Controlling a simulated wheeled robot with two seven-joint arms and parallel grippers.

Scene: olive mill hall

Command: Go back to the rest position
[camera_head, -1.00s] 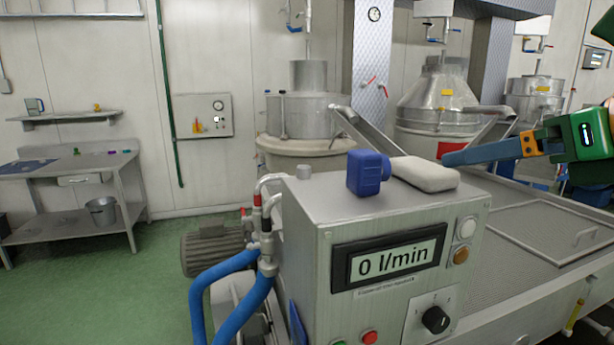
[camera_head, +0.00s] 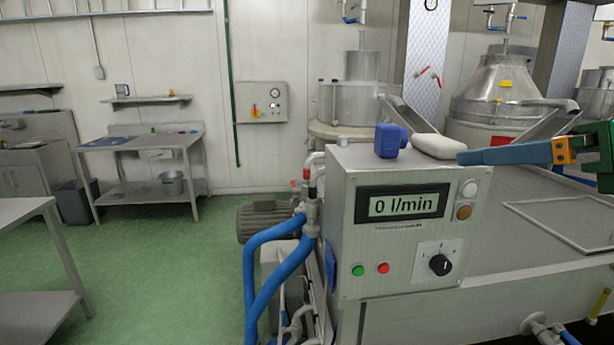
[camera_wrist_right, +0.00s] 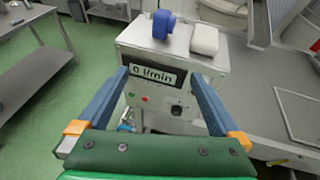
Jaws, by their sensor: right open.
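My right gripper (camera_head: 462,157) comes in from the right edge of the head view. It is open and empty, with its blue fingers pointing left past the white block's right end. In the right wrist view its two fingers (camera_wrist_right: 158,75) stand wide apart, with the front of the grey control box (camera_wrist_right: 165,85) between them in the picture. Nothing is between the fingertips. The control box (camera_head: 350,238) shows 0 l/min on its display (camera_head: 402,205). My left gripper is not in view.
A flat metal machine bed (camera_head: 530,225) extends right of the box. Blue hoses (camera_head: 262,265) hang at its left. A steel table (camera_head: 30,210) stands at the left edge. Green floor (camera_head: 160,270) is clear between the table and the machine.

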